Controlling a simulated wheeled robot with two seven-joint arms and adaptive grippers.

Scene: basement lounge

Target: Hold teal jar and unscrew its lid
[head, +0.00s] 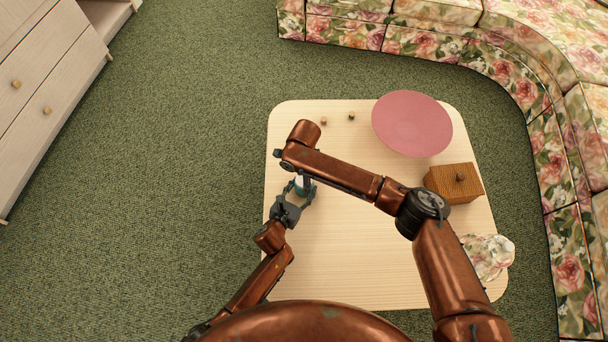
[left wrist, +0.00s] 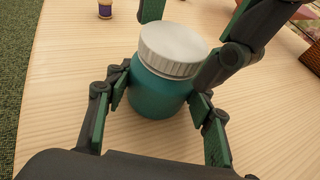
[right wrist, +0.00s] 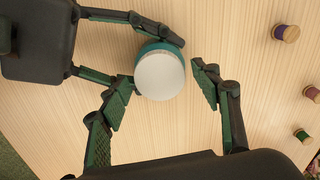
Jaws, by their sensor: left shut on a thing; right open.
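The teal jar (left wrist: 158,94) stands upright on the pale wooden table, with a pale grey-white lid (left wrist: 172,48) on it. In the head view the jar (head: 300,188) is mostly hidden by my arms. My left gripper (left wrist: 158,92) is shut on the jar's body, one finger on each side. My right gripper (right wrist: 164,80) is open above the jar, pointing down, with its fingers on either side of the lid (right wrist: 160,77). Its left finger looks close to the lid; a gap shows at the right one. I cannot tell whether either touches.
Small spools (right wrist: 286,33) stand on the table beyond the jar. A pink round disc (head: 412,124), a brown wooden box (head: 454,183) and a floral item (head: 488,256) lie along the table's right side. A floral sofa (head: 548,130) curves around it. The table's middle is clear.

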